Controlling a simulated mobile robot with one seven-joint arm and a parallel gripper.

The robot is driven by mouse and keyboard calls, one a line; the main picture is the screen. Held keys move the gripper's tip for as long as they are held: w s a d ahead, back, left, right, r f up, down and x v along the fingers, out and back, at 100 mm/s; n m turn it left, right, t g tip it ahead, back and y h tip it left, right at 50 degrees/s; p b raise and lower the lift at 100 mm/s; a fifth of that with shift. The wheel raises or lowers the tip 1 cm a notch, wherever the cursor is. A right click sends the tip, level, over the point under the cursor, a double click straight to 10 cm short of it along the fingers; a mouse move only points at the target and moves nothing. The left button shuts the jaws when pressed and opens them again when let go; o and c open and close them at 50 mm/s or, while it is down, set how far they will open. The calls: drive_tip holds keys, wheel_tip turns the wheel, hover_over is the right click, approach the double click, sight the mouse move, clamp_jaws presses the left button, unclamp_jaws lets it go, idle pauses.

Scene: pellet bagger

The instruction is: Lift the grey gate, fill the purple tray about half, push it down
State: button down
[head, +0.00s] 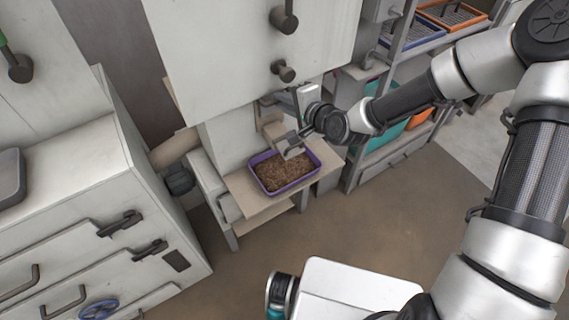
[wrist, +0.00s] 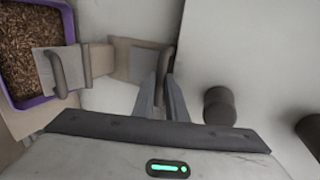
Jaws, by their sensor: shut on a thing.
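The purple tray (head: 317,168) sits on a small shelf below the bagger's spout. Brown pellets cover its floor wall to wall; their exact depth is hard to tell. The tray also shows at the upper left of the wrist view (wrist: 36,101). My gripper (wrist: 165,88) is shut on an upright dark bar handle (wrist: 163,63), which seems to be the grey gate's. In the head view my gripper (head: 298,134) is beside the spout, just behind the tray, and hides much of the gate. A grey plate with a second handle (wrist: 60,70) overhangs the tray's edge.
The white bagger housing (head: 250,50) stands above the spout, with round dark knobs (head: 284,71) on its face. A wooden shelf (head: 248,200) carries the tray. A cabinet (head: 80,190) stands at left and a rack with bins (head: 395,130) at right. Open floor lies in front.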

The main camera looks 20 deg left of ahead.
sight(276, 82)
drive_tip(key=shift+t+y, duration=0.4)
drive_tip(key=shift+t, duration=0.1)
drive_tip(key=r, duration=0.1)
drive_tip(key=w+r, duration=0.1)
drive_tip(key=a+r, duration=0.1)
drive_tip(key=r, duration=0.1)
drive_tip(key=shift+w+a+r, duration=0.1)
drive_tip(key=shift+w, duration=0.1)
drive_tip(key=f+b, duration=0.1)
drive_tip(key=f, duration=0.1)
drive_tip(key=f+b, duration=0.3)
drive_tip(key=b, duration=0.1)
drive_tip(key=shift+s+d+f, duration=0.25)
drive_tip(key=shift+s+f, duration=0.15)
drive_tip(key=c, duration=1.6)
unclamp_jaws()
drive_tip(key=shift+f+b, duration=0.25)
drive_tip(key=shift+b, duration=0.05)
drive_tip(key=shift+s+d+p, duration=0.25)
drive_tip(key=shift+s+d, duration=0.95)
drive_tip(key=shift+d, duration=0.2)
drive_tip(key=shift+s+d+p, duration=0.25)
drive_tip(key=shift+s+d, duration=0.9)
drive_tip(key=shift+d, duration=0.2)
drive_tip(key=shift+c, duration=0.2)
